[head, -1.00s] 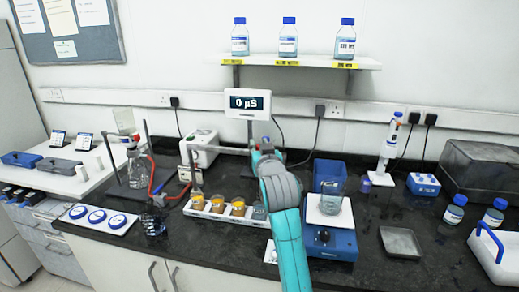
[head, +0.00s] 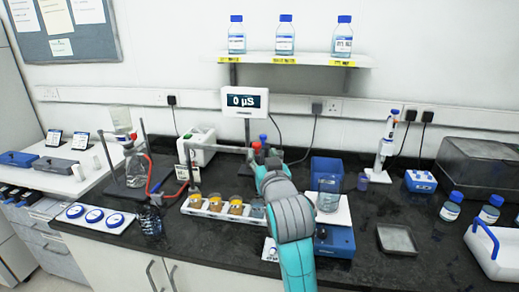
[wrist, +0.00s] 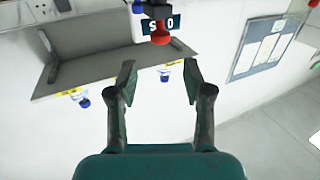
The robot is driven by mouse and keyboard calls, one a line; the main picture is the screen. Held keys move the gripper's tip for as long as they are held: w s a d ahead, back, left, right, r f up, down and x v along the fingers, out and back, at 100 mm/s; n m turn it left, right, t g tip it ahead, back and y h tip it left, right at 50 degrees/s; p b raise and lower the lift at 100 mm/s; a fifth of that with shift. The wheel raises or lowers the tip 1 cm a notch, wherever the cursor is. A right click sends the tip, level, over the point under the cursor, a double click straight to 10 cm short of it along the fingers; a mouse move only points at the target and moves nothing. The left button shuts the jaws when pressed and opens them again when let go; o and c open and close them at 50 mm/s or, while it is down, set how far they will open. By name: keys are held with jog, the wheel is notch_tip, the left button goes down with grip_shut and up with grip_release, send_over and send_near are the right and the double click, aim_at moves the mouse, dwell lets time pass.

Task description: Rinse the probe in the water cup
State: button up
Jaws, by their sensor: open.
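A stand arm reaches left over a white rack (head: 222,215) of cups. A thin upright rod that looks like the probe (head: 195,178) hangs from it at the rack's left end; its tip is hard to make out. The rack's rightmost cup (head: 257,209) holds bluish clear liquid and looks like the water cup, partly beside my arm. The other cups hold brown-orange contents. My gripper (wrist: 160,75) is open and empty, its fingers pointing at the stand's red knob (wrist: 160,34), which is ahead of the fingertips. A blue knob (wrist: 138,6) is close by.
The meter display (head: 246,101) reads 0 µS behind the stand. A beaker (head: 329,192) stands on a blue device (head: 335,241) right of my arm. A flask (head: 134,165) on a stand with red tubing is at the left. The bench around the grey tray (head: 396,238) is mostly clear.

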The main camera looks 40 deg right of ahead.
jog(key=v, duration=0.3)
jog(key=shift+s, duration=0.15)
dwell(0.5)
jog(key=s+a+f+n+y, duration=0.1)
jog(key=s+a+f+y, duration=0.1)
jog(key=s+a+f, duration=0.45)
jog(key=s+a+f+n+y, duration=0.2)
jog(key=a+f, duration=0.1)
jog(key=f, duration=0.7)
jog(key=s+a+f+n+y, duration=0.1)
jog(key=s+a+f, duration=0.3)
jog(key=f, duration=0.4)
jog(key=s+a+f+n+y, duration=0.1)
jog(key=s+a+f+y, duration=0.1)
jog(key=s, duration=1.1)
jog(key=s+a+f+y, duration=0.2)
jog(key=s+a, duration=0.4)
jog(key=s, duration=0.8)
jog(key=shift+s+f+n+g, duration=0.25)
jog(key=shift+f+n+g, duration=0.15)
jog(key=shift+f, duration=0.5)
